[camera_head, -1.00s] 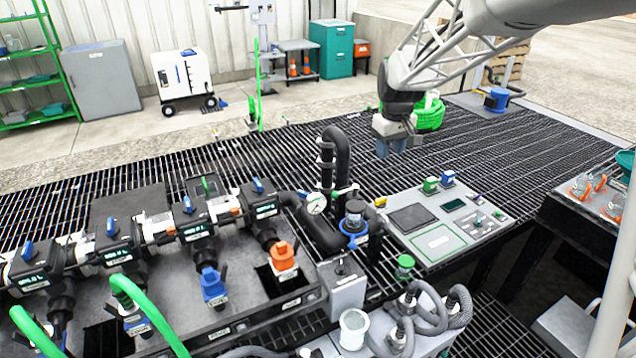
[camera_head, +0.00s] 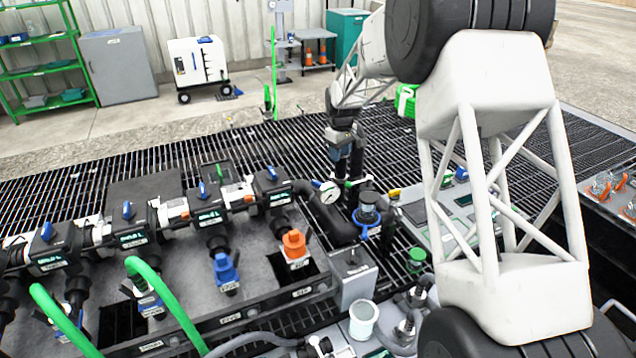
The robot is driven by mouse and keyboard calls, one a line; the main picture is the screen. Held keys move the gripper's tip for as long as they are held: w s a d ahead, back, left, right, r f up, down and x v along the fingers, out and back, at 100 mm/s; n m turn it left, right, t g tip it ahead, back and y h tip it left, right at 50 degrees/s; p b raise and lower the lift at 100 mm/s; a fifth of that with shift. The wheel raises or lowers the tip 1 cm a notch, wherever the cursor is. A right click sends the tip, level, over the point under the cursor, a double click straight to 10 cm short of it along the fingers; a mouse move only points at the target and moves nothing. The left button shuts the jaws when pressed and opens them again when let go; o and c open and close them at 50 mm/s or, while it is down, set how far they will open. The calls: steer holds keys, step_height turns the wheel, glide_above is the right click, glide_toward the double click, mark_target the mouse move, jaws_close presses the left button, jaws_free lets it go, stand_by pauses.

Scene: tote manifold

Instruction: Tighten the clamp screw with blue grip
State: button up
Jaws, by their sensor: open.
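My gripper (camera_head: 347,168) points down over the upright black pipe loop behind the pressure gauge (camera_head: 329,193), and hides most of that loop. It is open, and its fingertips are small and partly merge with the pipe. A pale clamp-like fitting (camera_head: 353,183) shows just below the fingers; I cannot tell whether they touch it. A small blue piece (camera_head: 317,184) shows beside the gauge. I cannot tell whether it is the clamp screw's blue grip. A clear-topped vessel with a blue ring (camera_head: 368,229) stands right of the gauge.
My arm covers the right side and much of the control panel (camera_head: 447,235). The valve manifold (camera_head: 125,238), with blue handles and green hoses (camera_head: 165,305), fills the left. An orange-capped coupling (camera_head: 295,243) stands in front of the gauge. The grating (camera_head: 150,165) behind is mostly clear.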

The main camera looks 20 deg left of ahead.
steer(key=n, duration=0.2)
glide_above(318, 182)
step_height(318, 182, down, 8)
steer(key=shift+f, duration=0.2)
steer(key=shift+f, duration=3.85)
jaws_close()
